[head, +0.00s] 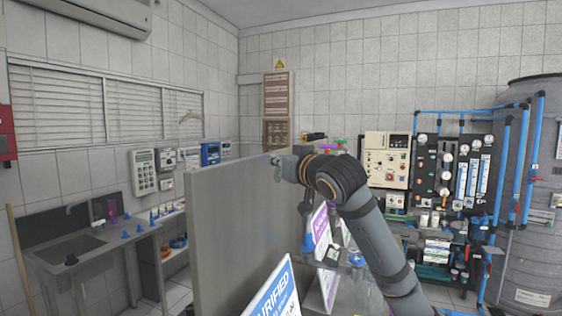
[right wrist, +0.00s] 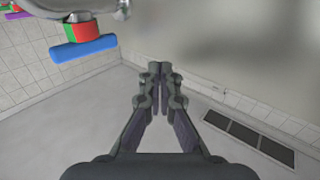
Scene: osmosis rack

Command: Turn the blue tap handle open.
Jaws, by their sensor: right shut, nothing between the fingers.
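A blue tap handle (right wrist: 84,48) shows in the upper left of the right wrist view, beside a red and green part under a grey metal pipe. My right gripper (right wrist: 160,70) is shut and empty, its fingertips together to the right of the handle and apart from it in the picture. In the head view my right gripper (head: 279,161) is over the top edge of a grey panel. There the wrist and arm cover much behind them, and I cannot pick out this same handle with certainty. My left gripper is not in view.
The grey panel (head: 225,225) stands upright in front of me. Purified signs (head: 275,292) and blue fittings (head: 355,259) are near my right arm. The osmosis rack (head: 455,185) and a grey tank (head: 530,190) stand at right; a sink (head: 70,249) is at left.

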